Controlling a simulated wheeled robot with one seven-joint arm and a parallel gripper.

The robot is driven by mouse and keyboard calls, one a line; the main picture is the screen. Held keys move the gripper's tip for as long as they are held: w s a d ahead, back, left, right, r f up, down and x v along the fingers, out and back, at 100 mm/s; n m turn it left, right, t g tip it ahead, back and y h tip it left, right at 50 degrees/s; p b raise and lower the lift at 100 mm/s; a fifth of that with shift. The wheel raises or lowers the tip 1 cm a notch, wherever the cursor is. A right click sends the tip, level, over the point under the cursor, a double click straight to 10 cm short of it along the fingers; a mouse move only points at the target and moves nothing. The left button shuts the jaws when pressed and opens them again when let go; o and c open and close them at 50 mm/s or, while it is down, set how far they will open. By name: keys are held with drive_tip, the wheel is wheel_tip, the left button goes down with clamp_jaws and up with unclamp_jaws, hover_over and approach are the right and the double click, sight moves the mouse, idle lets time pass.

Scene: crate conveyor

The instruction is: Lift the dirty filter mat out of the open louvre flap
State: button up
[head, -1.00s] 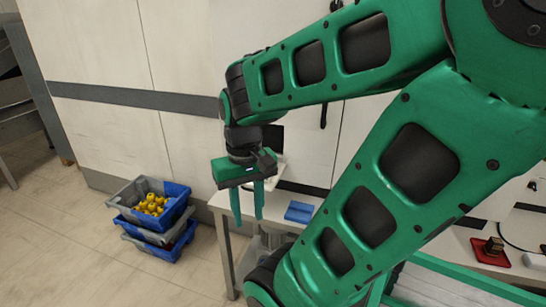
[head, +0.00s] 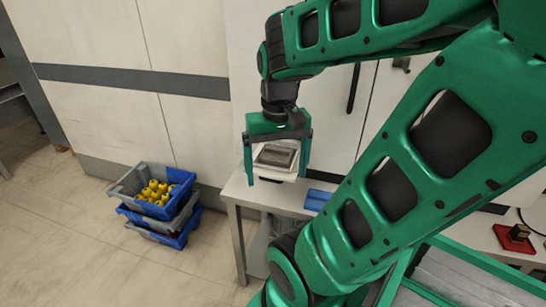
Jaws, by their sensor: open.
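My gripper (head: 277,182) points down with its two green fingers spread wide and nothing between them that I can see held. Behind and between the fingers is a white louvre unit (head: 285,178) with its front lying open. A grey-brown panel (head: 274,156) shows in it, which looks like the filter mat. I cannot tell how far the fingers are in front of the unit. My arm covers the area to the right.
A white table (head: 262,196) stands below the unit, with a blue object (head: 317,200) on it. Stacked crates (head: 158,228), the top one holding several yellow items (head: 156,193), stand on the floor to the left. A red tray (head: 513,239) lies at the far right.

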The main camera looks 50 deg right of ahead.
drive_tip(key=w+d+r+m, duration=0.4)
drive_tip(key=w+d, duration=0.3)
drive_tip(key=d, duration=0.1)
drive_tip(key=m, duration=0.2)
hover_over(278, 149)
wheel_tip(278, 149, down, 10)
drive_tip(key=shift+w+r, duration=0.1)
drive_tip(key=shift+r, duration=0.15)
drive_tip(key=shift+c, duration=0.6)
drive_tip(key=c, duration=1)
